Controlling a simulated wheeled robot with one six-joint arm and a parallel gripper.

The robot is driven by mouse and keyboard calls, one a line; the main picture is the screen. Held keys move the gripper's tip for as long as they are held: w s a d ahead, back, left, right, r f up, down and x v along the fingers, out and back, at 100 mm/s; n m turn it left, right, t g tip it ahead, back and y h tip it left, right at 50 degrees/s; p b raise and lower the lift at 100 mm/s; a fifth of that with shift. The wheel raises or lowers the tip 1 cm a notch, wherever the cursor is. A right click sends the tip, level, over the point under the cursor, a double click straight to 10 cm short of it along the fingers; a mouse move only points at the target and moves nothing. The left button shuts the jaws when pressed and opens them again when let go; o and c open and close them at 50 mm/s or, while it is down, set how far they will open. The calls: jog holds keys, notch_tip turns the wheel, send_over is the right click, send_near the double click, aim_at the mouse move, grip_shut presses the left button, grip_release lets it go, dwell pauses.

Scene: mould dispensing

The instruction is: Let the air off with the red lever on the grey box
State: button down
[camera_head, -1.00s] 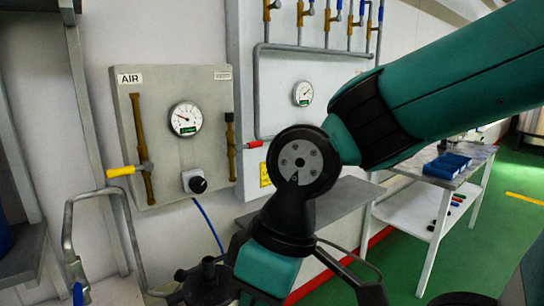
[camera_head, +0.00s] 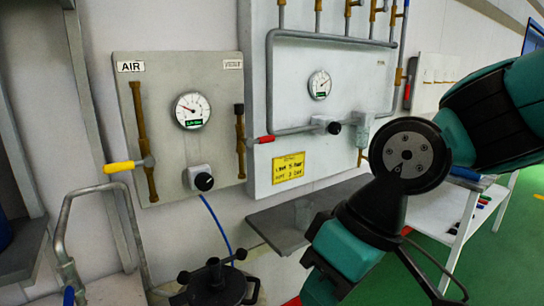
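The grey box (camera_head: 218,135) is on the wall at left, with an AIR label at its top left. The red lever (camera_head: 265,139) sticks out to the right at the box's right edge, beside a brass pipe (camera_head: 240,150) with a dark top. It lies about level. The round gauge (camera_head: 192,110) on the box has its needle to the upper left. My wrist is at the lower right, well apart from the lever. My gripper's fingertips do not show clearly at the bottom edge, and I cannot see anything held.
A yellow lever (camera_head: 122,166) and a black knob (camera_head: 203,181) are on the box. A white panel (camera_head: 262,80) with pipes stands beside it. Below are a grey shelf (camera_head: 280,228) and a black lidded vessel (camera_head: 215,282). A white side table (camera_head: 455,215) stands right.

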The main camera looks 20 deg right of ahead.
aim_at(261, 140)
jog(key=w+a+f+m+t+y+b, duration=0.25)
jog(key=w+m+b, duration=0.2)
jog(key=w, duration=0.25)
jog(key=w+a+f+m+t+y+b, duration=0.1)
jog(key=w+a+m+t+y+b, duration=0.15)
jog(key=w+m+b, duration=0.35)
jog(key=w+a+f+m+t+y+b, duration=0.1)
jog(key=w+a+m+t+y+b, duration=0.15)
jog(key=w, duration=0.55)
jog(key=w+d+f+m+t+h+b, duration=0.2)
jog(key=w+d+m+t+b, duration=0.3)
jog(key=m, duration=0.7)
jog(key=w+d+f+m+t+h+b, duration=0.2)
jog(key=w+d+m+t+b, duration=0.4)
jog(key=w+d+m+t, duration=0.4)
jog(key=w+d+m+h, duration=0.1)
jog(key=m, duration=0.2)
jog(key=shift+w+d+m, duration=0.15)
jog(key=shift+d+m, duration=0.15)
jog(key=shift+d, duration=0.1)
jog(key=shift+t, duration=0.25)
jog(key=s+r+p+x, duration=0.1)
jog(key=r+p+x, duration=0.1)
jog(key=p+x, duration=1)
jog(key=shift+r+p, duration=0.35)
jog(key=shift+p, duration=2)
